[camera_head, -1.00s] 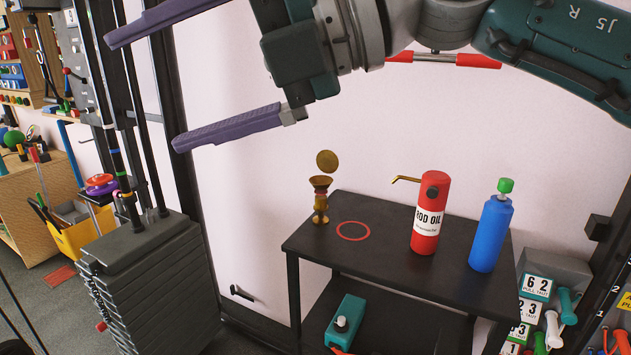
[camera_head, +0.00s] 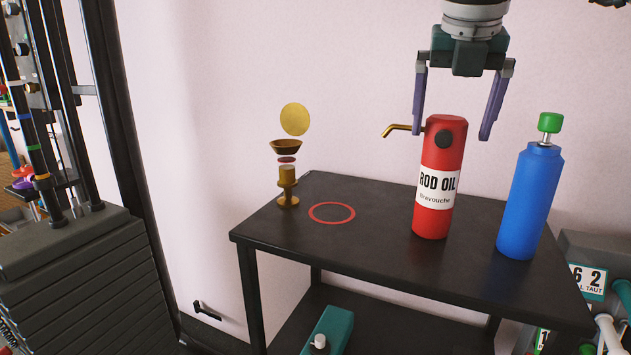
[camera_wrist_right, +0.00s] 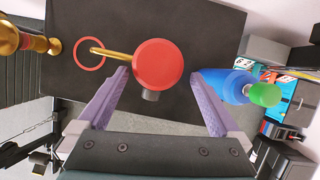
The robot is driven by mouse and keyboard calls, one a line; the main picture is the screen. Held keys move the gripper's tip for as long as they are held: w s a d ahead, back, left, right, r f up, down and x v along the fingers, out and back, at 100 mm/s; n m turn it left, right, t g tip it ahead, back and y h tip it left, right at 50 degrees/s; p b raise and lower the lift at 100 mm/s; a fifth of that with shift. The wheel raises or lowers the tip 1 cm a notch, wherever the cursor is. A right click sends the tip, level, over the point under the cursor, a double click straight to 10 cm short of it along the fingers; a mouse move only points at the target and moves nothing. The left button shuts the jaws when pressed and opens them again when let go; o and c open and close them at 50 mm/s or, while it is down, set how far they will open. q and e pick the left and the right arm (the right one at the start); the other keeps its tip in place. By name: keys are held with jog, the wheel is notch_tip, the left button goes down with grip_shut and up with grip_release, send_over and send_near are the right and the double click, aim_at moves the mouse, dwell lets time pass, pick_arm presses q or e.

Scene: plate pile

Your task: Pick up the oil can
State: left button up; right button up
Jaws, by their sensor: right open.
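The oil can (camera_head: 437,180) is a red cylinder with a white "ROD OIL" label and a thin brass spout pointing left. It stands upright on the black table. My right gripper (camera_head: 452,134) is open and points down over the can, with its purple fingers on either side of the can's top. In the right wrist view, the can's round red top (camera_wrist_right: 160,66) lies between and just beyond the fingertips, apart from both as far as I can tell. My left gripper is not in view.
The black table (camera_head: 370,265) bears a blue bottle (camera_head: 530,203) with a green cap close right of the can. A red ring mark (camera_head: 332,213) and a brass cup-like piece (camera_head: 288,186) are to the left. A stack of dark weights (camera_head: 80,270) stands at far left.

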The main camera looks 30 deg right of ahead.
aim_at(444, 149)
jog(key=x, duration=0.5)
jog(key=shift+w+f, duration=0.15)
jog(key=shift+c, duration=0.4)
grip_shut()
dwell(0.4)
